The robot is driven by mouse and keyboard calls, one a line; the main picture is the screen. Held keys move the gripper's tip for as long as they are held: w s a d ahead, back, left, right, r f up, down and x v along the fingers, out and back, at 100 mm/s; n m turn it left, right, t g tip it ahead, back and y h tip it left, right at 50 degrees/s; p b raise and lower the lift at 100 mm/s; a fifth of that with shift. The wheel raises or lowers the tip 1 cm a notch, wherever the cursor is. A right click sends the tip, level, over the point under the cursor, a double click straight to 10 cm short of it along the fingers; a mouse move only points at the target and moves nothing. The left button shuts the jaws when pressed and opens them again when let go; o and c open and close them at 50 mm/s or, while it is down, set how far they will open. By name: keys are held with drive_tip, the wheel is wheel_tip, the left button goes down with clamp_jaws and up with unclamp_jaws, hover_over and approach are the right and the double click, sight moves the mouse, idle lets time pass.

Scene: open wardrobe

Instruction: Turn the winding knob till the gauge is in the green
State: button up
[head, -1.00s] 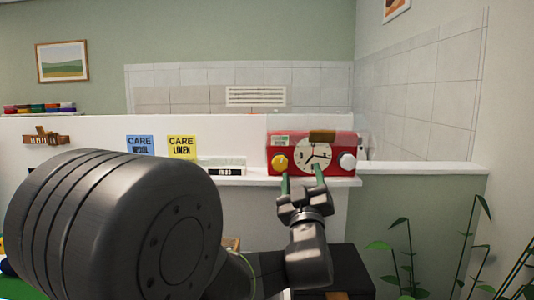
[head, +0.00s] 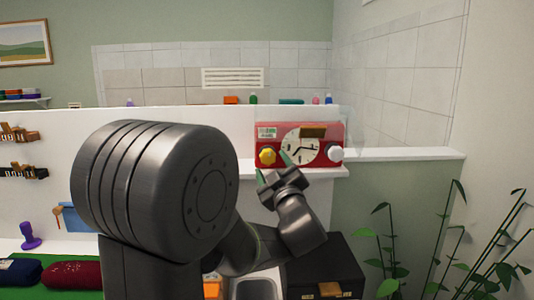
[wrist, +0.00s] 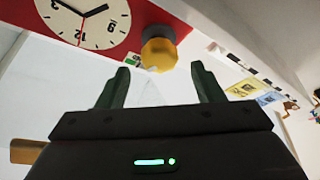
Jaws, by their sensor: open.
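A red clock box (head: 257,134) with a round white dial (head: 303,147) sits on the ledge. A small green-and-white label is above the yellow knob; no gauge reading is legible. My gripper (head: 274,169) is open, just below and in front of the yellow knob. In the wrist view the yellow knob (wrist: 158,53) lies beyond the gap between the green fingers (wrist: 160,82), apart from them.
The white ledge (head: 400,153) runs on to the right of the clock. A dark drawer cabinet (head: 325,265) stands below, with plants (head: 395,250) to the right. Small coloured items (head: 231,100) show behind the low wall. Dark and red folded cloths (head: 70,274) lie at lower left.

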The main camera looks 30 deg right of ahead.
sight(268, 158)
drive_tip(key=x, duration=0.5)
drive_tip(key=shift+w+p, duration=0.1)
drive_tip(key=shift+p, duration=0.3)
drive_tip(key=c, duration=1)
